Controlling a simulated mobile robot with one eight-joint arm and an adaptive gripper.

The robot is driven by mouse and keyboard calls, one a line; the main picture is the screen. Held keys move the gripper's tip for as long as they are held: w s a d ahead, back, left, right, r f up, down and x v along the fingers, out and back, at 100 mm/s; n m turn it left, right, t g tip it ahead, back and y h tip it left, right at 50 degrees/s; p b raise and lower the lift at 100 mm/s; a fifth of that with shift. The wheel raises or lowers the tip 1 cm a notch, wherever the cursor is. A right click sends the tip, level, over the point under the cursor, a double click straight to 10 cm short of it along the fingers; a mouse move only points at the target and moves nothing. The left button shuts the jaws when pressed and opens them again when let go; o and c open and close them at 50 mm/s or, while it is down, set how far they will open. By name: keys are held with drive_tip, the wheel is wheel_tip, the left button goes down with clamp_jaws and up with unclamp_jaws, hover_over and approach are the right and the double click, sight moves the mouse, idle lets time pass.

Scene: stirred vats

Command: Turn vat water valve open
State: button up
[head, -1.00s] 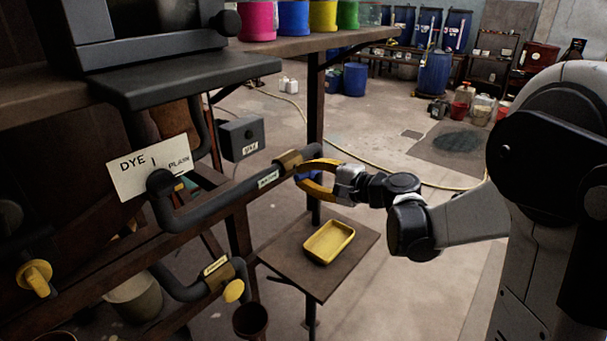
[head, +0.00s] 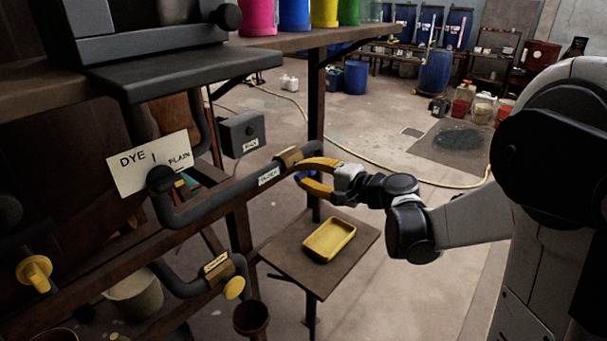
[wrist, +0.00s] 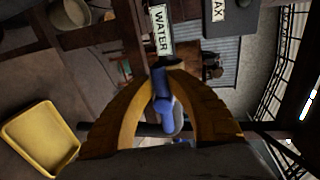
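The water valve sits at the end of the dark pipe, with a brass-coloured body (head: 289,157) and a blue handle (head: 304,175). The white WATER label (head: 268,176) is on the pipe beside it and shows large in the wrist view (wrist: 160,30). My gripper (head: 299,172) has yellow curved fingers and reaches the handle from the right. In the wrist view the blue handle (wrist: 163,90) stands between the two fingertips, which close in on both its sides. The fingers hide part of the handle and valve body in the head view.
A yellow tray (head: 329,240) lies on a small brown stand below my gripper. A grey box (head: 242,133) hangs behind the pipe. A DYE/PLAIN plate (head: 150,163) and lower yellow-handled valves (head: 234,288) are at left. A dark upright post stands just behind the valve.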

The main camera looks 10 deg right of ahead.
drive_tip(key=shift+o, duration=1.1)
drive_tip(key=v, duration=1.2)
